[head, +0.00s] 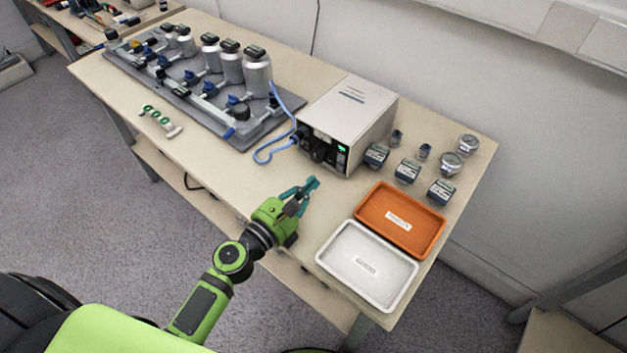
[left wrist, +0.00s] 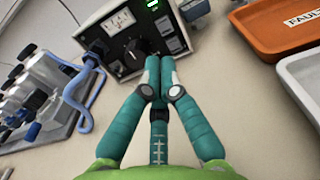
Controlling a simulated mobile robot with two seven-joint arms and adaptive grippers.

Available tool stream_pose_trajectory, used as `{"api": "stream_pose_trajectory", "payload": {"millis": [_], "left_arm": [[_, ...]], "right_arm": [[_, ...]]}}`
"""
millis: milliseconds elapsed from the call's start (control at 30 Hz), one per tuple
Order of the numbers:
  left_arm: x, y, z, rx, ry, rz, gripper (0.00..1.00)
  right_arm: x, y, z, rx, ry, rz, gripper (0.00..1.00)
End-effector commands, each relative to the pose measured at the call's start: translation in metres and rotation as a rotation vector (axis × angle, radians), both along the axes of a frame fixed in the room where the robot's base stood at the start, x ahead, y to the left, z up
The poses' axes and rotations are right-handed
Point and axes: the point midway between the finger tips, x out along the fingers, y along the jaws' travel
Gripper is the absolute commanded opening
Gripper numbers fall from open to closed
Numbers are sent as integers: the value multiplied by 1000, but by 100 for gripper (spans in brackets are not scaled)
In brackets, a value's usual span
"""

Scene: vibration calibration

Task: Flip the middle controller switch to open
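The controller is a pale grey box (head: 352,108) at the back middle of the table, its dark front panel facing me. In the left wrist view, the panel (left wrist: 125,62) has a dial meter, a round knob (left wrist: 136,49) and a column of small elements at its right side. The top one is lit green; the middle one (left wrist: 164,25) and lower one (left wrist: 173,44) look dark. Their switch positions are too small to tell. My left gripper (head: 312,184) is in front of the box, above the table, apart from the panel. Its teal fingertips (left wrist: 160,72) are together with nothing seen between them. My right gripper is not in view.
An orange tray (head: 440,238) and a white tray (head: 330,262) lie right of my left gripper. Small gauges and labelled blocks (head: 407,171) stand right of the box. A manifold with silver canisters (head: 257,75) and a blue hose (head: 270,152) are to the left.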

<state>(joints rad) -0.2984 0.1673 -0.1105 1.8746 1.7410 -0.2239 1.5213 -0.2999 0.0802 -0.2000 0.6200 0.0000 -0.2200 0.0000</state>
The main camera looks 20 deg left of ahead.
Motion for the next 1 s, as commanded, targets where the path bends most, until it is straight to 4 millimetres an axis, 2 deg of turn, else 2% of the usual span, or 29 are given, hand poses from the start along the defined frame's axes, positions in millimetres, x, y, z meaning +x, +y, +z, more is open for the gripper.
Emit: {"api": "stream_pose_trajectory", "payload": {"millis": [33,267,500,600,733,1000], "left_arm": [[-2,1,-5,4,10,1,0],[-4,2,-2,5,15,3,0],[-39,16,12,24,80,9,0],[-52,21,15,34,100,10,0],[-61,24,14,40,113,11,0],[-61,25,13,40,112,11,0]], "right_arm": [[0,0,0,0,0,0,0],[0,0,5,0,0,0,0],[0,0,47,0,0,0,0],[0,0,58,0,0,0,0],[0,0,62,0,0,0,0],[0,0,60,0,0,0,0]]}}
